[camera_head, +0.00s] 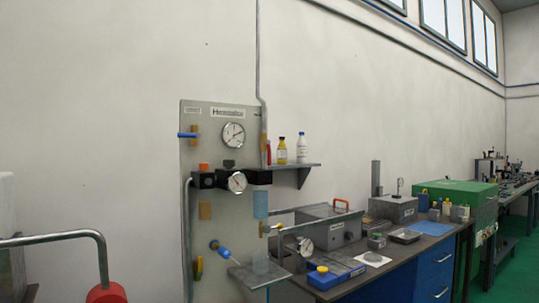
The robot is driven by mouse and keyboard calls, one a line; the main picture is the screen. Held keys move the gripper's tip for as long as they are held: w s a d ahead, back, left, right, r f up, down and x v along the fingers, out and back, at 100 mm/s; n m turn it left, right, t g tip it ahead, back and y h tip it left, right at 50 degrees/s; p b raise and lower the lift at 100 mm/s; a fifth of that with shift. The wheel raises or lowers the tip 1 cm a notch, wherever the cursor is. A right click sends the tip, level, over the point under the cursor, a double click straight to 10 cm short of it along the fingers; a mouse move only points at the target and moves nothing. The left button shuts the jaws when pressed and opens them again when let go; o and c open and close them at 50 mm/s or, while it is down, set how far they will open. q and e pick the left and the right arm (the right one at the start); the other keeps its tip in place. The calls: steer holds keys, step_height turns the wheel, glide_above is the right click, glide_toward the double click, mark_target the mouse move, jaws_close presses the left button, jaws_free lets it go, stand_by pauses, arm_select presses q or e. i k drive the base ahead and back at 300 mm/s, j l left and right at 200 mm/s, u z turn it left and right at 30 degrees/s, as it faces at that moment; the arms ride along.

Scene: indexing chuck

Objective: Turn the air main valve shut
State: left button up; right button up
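A grey panel (212,112) with air fittings stands against the wall. A blue lever handle (187,135) on a brass body (195,134) sticks out level at its upper left edge. Lower down are a yellow lever (199,267), pointing roughly up and down, and a blue knob (214,245) at the end of a thin tilted rod. I cannot tell from labels which is the air main valve. Two round gauges, the upper (233,135) and lower (237,182), sit on the panel. Neither of my grippers is in view.
A bent grey pipe (60,238) and a red round part (106,293) stand at the lower left. A small shelf (296,166) holds bottles. A workbench (420,252) with a blue box (336,275) runs right. Wall space left of the panel is clear.

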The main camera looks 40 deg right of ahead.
mark_target(267, 143)
steer(key=i+l, duration=0.2)
steer(key=i+l+u, duration=0.1)
steer(key=l, duration=0.35)
steer(key=i+l, duration=0.3)
